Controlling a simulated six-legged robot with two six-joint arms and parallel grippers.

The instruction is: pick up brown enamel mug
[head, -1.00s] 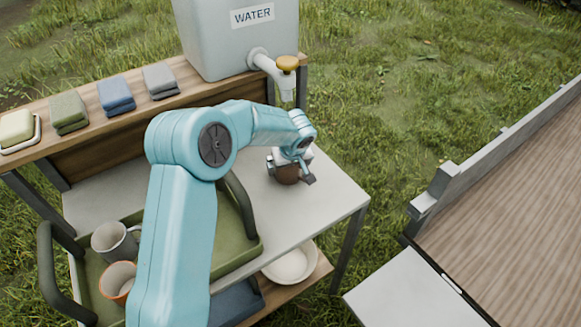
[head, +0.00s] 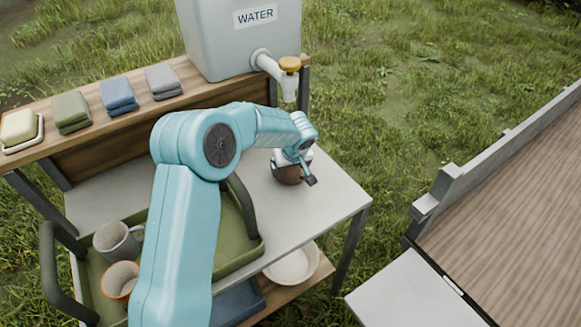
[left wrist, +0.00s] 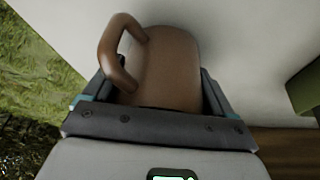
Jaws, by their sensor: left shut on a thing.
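The brown enamel mug (head: 290,175) stands on the pale tabletop below the water tap, mostly hidden by my gripper in the head view. In the left wrist view the mug (left wrist: 168,68) fills the space between the fingers, its handle (left wrist: 118,50) toward the upper left. My left gripper (head: 296,178) is shut on the mug, with one finger on either side of its body; it also shows in the left wrist view (left wrist: 160,95). I cannot tell whether the mug touches the table. My right gripper is not in view.
A green tray (head: 236,262) with a grey mug (head: 116,241) and an orange-rimmed mug (head: 119,281) is at the left. The water tank (head: 240,45) and its tap (head: 288,82) stand behind. A white bowl (head: 292,264) sits on the lower shelf. The tabletop's right side is clear.

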